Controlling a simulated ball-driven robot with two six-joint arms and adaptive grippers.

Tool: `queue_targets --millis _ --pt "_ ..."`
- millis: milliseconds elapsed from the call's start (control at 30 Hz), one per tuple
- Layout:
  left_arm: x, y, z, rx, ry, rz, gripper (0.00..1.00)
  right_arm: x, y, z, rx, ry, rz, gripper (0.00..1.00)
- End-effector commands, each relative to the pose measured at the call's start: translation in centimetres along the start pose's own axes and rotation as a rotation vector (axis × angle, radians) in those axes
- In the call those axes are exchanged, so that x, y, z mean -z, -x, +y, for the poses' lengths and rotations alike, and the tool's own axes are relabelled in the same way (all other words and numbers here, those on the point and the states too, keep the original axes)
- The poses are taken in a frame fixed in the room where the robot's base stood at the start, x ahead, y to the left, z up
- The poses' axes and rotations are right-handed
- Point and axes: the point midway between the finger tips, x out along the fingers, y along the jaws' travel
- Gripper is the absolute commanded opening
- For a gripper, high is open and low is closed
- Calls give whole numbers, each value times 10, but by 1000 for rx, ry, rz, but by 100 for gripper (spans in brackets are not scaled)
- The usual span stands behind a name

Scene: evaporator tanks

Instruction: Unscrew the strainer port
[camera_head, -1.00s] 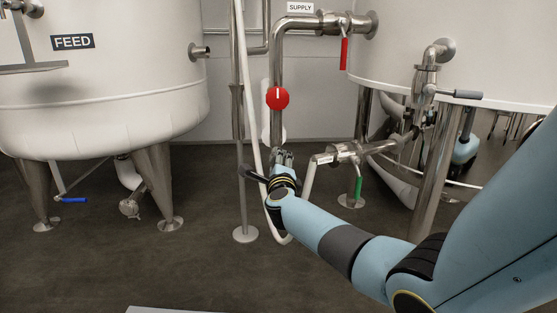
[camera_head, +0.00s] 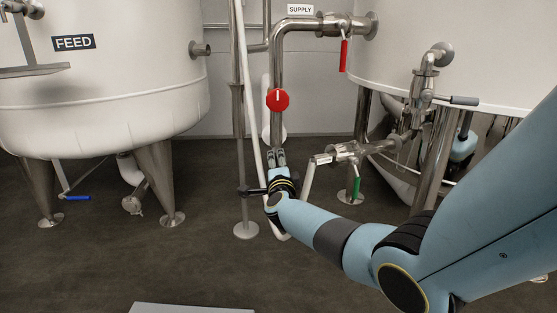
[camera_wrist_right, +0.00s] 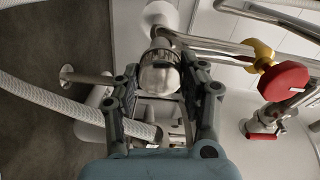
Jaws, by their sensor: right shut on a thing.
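The strainer port is a round metal end piece (camera_wrist_right: 160,78) in the right wrist view, at the bottom of the vertical metal pipe (camera_head: 277,130) under the red knob. My right gripper (camera_head: 277,156) points up at the pipe's lower end in the head view. In the right wrist view its two dark fingers (camera_wrist_right: 160,80) stand on either side of the metal end piece and are shut on it. The fingers hide part of its sides. My left gripper is in neither view.
A red round knob (camera_head: 278,100) sits on the pipe above the gripper. A white hose (camera_wrist_right: 52,103) runs close by my right gripper. A green-handled valve (camera_head: 357,188) stands to the right. The FEED tank (camera_head: 110,75) is at left.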

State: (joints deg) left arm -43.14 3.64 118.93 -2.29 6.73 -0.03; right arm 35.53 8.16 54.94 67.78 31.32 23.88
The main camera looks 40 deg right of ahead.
Motion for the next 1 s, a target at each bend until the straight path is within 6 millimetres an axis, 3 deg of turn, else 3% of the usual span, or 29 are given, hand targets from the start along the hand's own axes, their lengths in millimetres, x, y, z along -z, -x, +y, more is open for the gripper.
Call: queue_targets --millis 33,200,567,833,1000 --pt "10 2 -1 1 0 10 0 -2 0 -4 -4 66 -5 0" --pt "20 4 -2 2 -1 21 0 -2 1 -2 -4 273 -6 0" --pt "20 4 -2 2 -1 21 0 -3 1 1 -4 329 -7 0" --pt "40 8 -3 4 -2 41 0 -2 1 -2 -4 694 -7 0" --pt "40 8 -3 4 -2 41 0 -2 1 1 -3 771 -7 0"
